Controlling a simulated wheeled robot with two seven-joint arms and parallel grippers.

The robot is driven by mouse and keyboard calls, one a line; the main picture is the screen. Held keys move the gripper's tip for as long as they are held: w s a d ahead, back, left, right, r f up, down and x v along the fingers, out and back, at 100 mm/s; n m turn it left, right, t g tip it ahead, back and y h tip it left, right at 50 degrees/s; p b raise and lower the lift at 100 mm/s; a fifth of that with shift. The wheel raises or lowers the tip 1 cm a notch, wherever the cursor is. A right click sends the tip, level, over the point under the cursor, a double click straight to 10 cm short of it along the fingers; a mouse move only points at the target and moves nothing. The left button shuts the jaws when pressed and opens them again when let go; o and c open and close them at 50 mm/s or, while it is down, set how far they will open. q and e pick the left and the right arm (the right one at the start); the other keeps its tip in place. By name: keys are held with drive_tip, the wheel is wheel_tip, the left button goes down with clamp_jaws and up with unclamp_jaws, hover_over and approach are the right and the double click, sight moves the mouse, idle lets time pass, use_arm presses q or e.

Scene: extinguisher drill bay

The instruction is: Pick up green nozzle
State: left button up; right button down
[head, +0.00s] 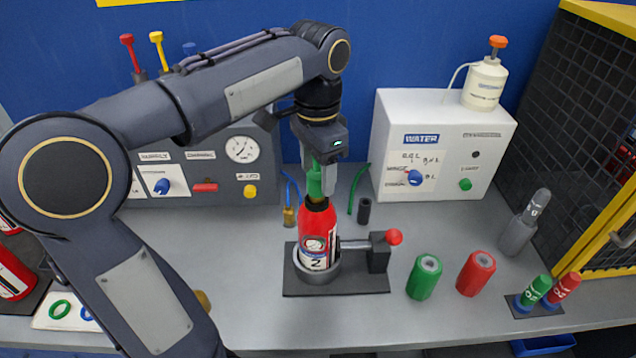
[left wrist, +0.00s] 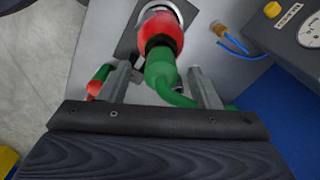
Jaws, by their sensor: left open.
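A green nozzle (head: 315,182) stands upright on top of the red extinguisher (head: 318,228), which sits in a grey ring clamp (head: 318,272). My left gripper (head: 320,186) is above the extinguisher, pointing down, with its fingers around the nozzle. In the left wrist view my left gripper (left wrist: 162,88) is open, and the green nozzle (left wrist: 160,70) shows between its fingers with gaps on both sides. The red extinguisher top (left wrist: 160,32) is beyond it. A green tube runs past one finger; I cannot tell whether it joins the nozzle. My right gripper is not in view.
The clamp's red knob (head: 393,237) is right of the extinguisher. A green cylinder (head: 424,278) and a red cylinder (head: 476,273) stand further right. A small holder (head: 534,305) has green and red pieces. A white water box (head: 440,150) and grey panel stand behind.

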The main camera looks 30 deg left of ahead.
sight(316, 184)
use_arm(q)
drive_tip(key=shift+f, duration=1.85)
drive_tip(key=shift+a, duration=0.1)
drive_tip(key=c, duration=1.1)
